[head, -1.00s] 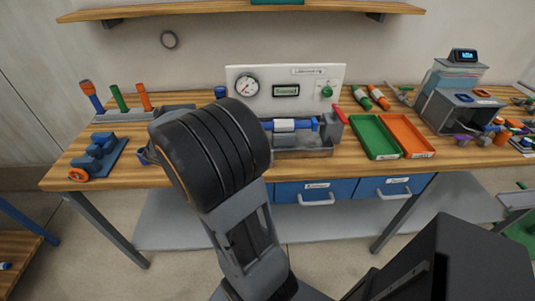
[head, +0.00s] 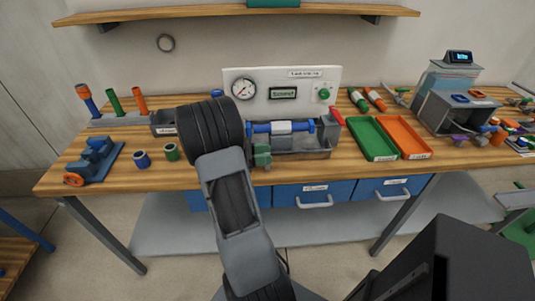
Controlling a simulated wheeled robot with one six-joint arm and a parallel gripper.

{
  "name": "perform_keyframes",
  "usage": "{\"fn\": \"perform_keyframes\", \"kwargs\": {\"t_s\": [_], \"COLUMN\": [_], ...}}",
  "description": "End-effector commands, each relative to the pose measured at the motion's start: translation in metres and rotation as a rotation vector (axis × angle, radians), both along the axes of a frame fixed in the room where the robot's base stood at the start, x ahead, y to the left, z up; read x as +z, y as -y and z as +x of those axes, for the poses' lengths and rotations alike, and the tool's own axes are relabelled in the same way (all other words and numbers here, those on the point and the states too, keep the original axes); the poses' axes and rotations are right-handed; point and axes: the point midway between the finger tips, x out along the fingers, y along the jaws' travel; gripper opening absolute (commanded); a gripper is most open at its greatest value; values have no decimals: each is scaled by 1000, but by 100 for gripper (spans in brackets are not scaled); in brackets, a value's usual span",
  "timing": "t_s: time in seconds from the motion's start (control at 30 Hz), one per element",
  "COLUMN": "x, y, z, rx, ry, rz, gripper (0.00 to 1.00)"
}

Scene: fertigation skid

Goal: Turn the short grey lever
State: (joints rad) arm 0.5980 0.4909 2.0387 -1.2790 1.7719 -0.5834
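I cannot pick out a short grey lever for certain. A test rig stands mid-bench, with a grey tray (head: 300,153), a blue pipe with a white middle (head: 281,127) and a grey block (head: 325,128) at its right end. A red handle (head: 337,116) sits beside that block. A green fitting (head: 262,154) is at the rig's left end. A small grey piece (head: 400,91) lies behind the orange tray, too small to name. My arm stands in front of the bench's left-middle part. My gripper does not show, so its state and any contact are hidden.
A white panel with a gauge (head: 243,89) and green knob (head: 324,94) stands behind the rig. Green (head: 371,140) and orange (head: 404,138) trays lie to its right. Blue (head: 141,160) and green (head: 171,152) rings and a blue vise (head: 95,160) are at left.

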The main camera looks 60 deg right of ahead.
Motion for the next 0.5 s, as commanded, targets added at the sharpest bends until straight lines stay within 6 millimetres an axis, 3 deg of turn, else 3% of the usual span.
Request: {"fn": "perform_keyframes", "kwargs": {"t_s": [0.43,0.5], "x": [0,0], "y": [6,6], "z": [-9,-9], "rx": [1,1], "ry": [2,2], "rz": [0,0], "gripper": [37,32]}}
